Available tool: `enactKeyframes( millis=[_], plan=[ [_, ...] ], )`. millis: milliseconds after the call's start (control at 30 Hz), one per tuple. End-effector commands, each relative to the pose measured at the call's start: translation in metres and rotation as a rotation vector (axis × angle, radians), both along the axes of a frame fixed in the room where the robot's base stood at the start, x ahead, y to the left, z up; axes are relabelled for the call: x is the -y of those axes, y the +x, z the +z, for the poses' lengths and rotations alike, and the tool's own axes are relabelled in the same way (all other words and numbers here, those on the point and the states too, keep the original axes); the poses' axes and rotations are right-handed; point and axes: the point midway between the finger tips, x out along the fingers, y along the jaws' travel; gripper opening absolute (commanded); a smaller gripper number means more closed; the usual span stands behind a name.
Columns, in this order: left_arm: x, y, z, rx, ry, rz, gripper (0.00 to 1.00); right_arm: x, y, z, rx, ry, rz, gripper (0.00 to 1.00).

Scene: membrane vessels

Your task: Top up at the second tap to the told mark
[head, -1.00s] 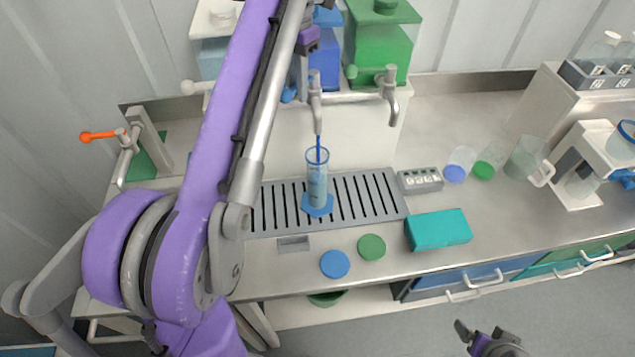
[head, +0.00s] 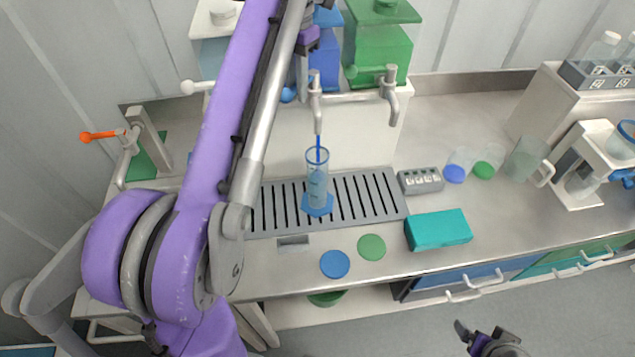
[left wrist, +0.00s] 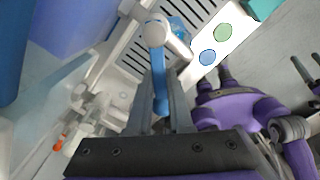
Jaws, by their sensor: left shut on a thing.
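A clear measuring cylinder (head: 317,180) with a blue foot stands upright on the slotted drip tray (head: 375,193), under the second tap (head: 316,105). A blue stream falls from that tap into it, and light blue liquid fills part of it. The scale and exact level are too small to read. My left gripper (head: 300,75), partly hidden by its arm in the head view, is shut on the blue tap handle (left wrist: 160,90), seen between its fingers in the left wrist view. My right gripper (head: 485,338) is low at the bottom edge, its fingers apart and empty.
A third tap (head: 389,95) hangs below the green tank (head: 378,45). A blue disc (head: 335,264), a green disc (head: 371,247), a teal box (head: 438,229) and a small grey block with marked tiles (head: 420,180) lie nearby. Clear vessels (head: 525,157) stand to the right.

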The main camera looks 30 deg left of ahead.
Motion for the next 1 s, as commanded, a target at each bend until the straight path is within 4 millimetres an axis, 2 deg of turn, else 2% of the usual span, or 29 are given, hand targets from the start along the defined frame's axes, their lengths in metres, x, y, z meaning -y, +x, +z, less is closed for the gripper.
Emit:
enactKeyframes(
  millis=[433,1000],
  plan=[
    [-0.002,0.0,0.001,0.0,0.0,-0.029,0.0,0.0,0.001,0.002,0.002,0.0,0.0,0.92],
    [-0.026,0.01,0.002,0.001,0.001,-0.522,0.0,0.0,0.014,0.028,0.027,0.0,0.0,0.92]
  ],
)
